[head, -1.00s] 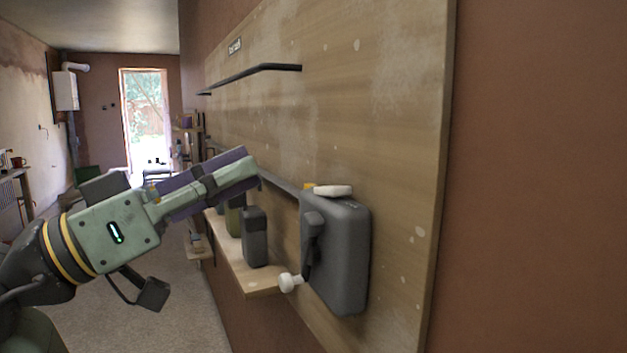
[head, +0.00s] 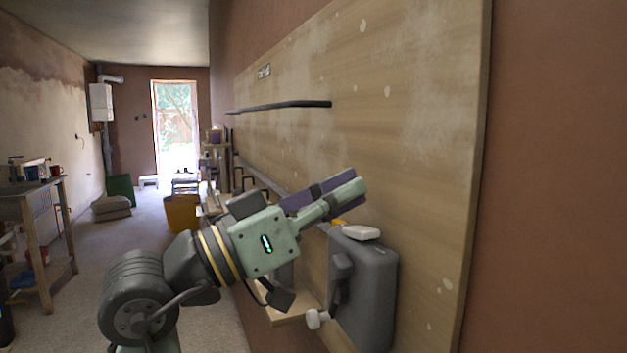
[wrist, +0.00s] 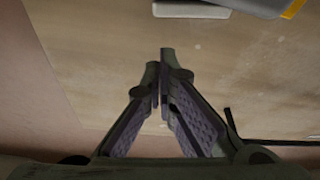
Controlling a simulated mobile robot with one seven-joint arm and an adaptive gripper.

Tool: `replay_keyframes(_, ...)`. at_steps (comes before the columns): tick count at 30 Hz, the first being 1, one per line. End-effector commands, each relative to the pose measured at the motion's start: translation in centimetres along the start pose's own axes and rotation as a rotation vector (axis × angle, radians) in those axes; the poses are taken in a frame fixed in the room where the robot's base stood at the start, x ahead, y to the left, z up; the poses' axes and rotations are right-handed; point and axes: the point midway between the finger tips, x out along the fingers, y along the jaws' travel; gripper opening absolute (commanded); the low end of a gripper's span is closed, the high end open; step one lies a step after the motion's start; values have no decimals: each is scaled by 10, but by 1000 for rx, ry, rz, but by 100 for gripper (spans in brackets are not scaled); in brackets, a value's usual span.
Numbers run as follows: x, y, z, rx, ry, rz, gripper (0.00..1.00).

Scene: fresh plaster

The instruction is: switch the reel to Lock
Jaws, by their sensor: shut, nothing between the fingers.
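The reel (head: 372,290) is a dark grey box on the wooden board, with a crank arm and a pale round knob (head: 316,318) at its left. On its top lie a white flat piece (head: 361,233) and a small yellow part (head: 338,223). The wrist view shows the white piece (wrist: 190,10), part of the grey body (wrist: 250,4) and the yellow part (wrist: 293,9) at its top edge. My gripper (head: 358,188) is shut and empty, above the reel's top and apart from the white piece. In the wrist view its fingertips (wrist: 160,62) point toward the board. No Lock marking is readable.
A black rail (head: 285,106) runs along the wooden board (head: 420,130) above my gripper. A small shelf (head: 290,314) juts out left of the reel. A workbench (head: 40,200) stands far left. The floor between is mostly open.

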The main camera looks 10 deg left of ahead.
Motion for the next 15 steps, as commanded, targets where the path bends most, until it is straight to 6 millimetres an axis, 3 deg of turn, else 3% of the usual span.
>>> replay_keyframes(6, -8, 0, 20, -2, 1, -1, 0)
replay_keyframes(15, -10, 0, 26, 0, 1, 0, 0)
